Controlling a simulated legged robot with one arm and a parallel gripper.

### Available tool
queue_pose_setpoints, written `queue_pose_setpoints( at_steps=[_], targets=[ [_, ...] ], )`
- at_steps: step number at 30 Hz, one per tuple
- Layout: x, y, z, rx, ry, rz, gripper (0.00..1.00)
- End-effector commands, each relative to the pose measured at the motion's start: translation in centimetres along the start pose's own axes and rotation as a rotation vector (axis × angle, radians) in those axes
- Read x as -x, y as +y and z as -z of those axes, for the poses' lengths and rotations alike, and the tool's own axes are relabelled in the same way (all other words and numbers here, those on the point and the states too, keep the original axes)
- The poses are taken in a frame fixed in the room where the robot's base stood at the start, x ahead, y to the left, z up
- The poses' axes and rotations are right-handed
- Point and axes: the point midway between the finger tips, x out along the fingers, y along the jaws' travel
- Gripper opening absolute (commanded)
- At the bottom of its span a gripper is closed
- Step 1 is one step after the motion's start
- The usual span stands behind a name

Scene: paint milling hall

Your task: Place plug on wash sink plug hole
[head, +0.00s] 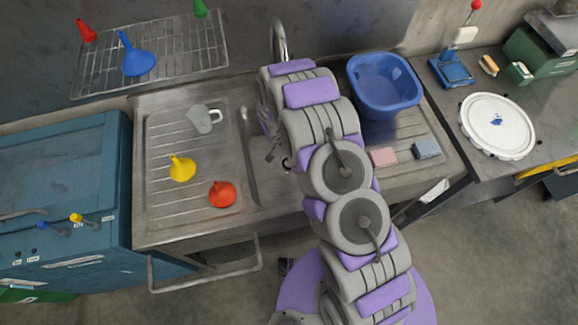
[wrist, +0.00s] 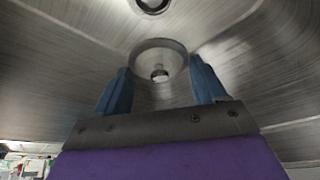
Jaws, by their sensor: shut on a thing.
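In the wrist view my gripper (wrist: 160,72) has its two blue fingers closed on a round metal plug (wrist: 147,47). The plug is a grey disc with a small knob in its middle. The plug hole (wrist: 152,5) shows as a dark ring in the metal basin floor at the top edge of the wrist view, apart from the plug. In the head view my arm reaches over the wash sink (head: 250,168) and down into its basin. It hides most of the basin, the plug and most of my gripper there.
The drainboard (head: 160,215) left of the basin holds a grey jug (head: 202,119), a yellow funnel (head: 181,168) and a red funnel (head: 222,194). A blue tub (head: 384,85), pink sponge (head: 384,157) and blue-grey sponge (head: 426,148) stand at right. The tap (head: 279,40) rises behind.

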Motion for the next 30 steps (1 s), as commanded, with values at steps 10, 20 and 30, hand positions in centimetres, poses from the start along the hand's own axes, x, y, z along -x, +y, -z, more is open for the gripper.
queue_pose_setpoints(
  at_steps=[10,20,30],
  targets=[
    [-4.2,0.1,-1.7,-0.001,0.0,0.001,0.36],
    [-8.8,0.1,-3.7,0.001,-0.003,-0.002,0.36],
    [-11.4,0.0,-4.7,0.0,0.0,0.002,0.36]
  ],
)
